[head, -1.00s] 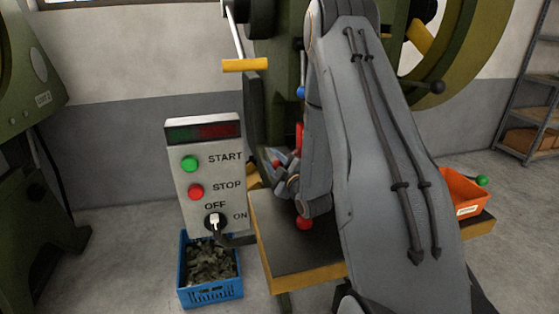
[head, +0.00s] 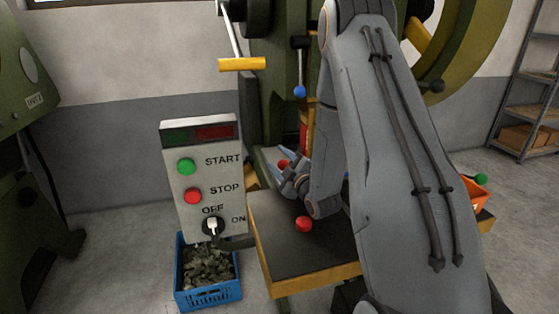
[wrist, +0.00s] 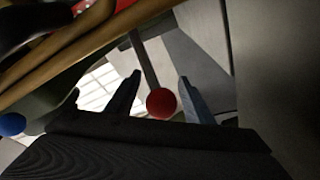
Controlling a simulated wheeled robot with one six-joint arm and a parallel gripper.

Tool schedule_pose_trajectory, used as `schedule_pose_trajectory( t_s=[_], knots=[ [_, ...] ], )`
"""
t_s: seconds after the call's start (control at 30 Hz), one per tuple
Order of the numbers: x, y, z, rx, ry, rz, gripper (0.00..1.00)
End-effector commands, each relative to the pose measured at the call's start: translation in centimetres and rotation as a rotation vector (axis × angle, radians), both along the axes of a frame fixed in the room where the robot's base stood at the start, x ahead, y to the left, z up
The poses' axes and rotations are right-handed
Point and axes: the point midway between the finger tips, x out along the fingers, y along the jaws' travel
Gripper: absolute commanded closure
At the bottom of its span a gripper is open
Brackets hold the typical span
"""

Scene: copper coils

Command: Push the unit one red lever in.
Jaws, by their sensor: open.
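A red ball knob on a thin grey rod (wrist: 161,103) sits between the two spread fingers of my open gripper (wrist: 158,98) in the wrist view. I cannot tell whether a finger touches it. In the head view my gripper (head: 277,172) is low beside the green press, and a small red ball (head: 283,163) shows at its fingers. Another red knob (head: 304,224) stands near the front of the table, below my wrist. My arm hides much of the press.
A blue-knobbed lever (head: 300,91) hangs above my gripper. A control box (head: 203,175) stands left of the table (head: 290,255), by a blue crate of scrap (head: 208,296). An orange bin (head: 477,193) is at right. A machine marked unit 2 (head: 34,101) stands at far left.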

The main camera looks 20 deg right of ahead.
Motion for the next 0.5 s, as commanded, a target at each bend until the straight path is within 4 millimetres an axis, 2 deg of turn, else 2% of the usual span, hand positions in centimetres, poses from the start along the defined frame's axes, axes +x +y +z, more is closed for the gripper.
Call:
schedule_pose_trajectory(
  t_s=[0.5],
  knots=[
    [-6.9, -0.8, 0.0, 0.0, 0.001, -0.004, 0.52]
  ],
)
